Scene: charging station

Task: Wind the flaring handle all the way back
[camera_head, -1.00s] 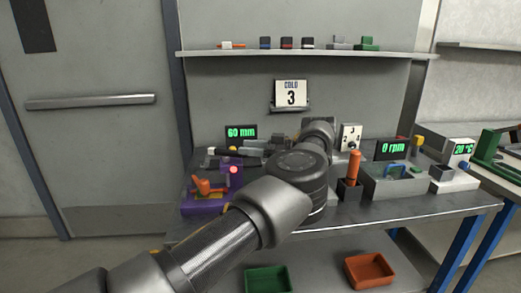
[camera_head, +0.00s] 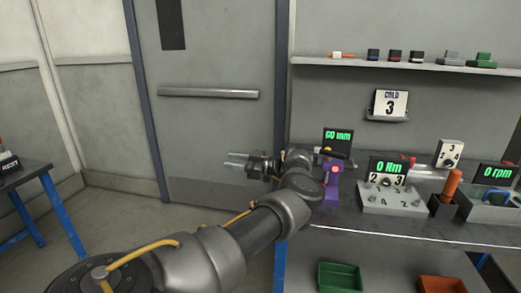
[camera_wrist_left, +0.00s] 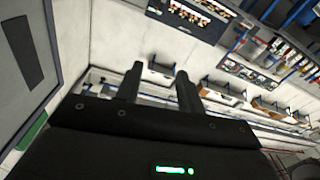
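The purple flaring tool (camera_head: 331,190) stands at the left end of the workbench, beside a display reading 60 mm (camera_head: 337,142). Its orange handle is not clearly visible; my left arm covers part of the tool. My left gripper (camera_head: 237,161) is in front of the grey door, left of the tool and apart from it, with its fingers pointing left. In the left wrist view the two dark fingers (camera_wrist_left: 160,88) are spread with nothing between them. My right gripper is not in view.
The workbench (camera_head: 405,226) also carries a 0 Nm unit (camera_head: 388,166), an orange-handled tool (camera_head: 452,185) and a 0 rpm unit (camera_head: 495,174). A green bin (camera_head: 339,278) and an orange bin sit below. Another table (camera_head: 28,178) stands far left. Floor between is clear.

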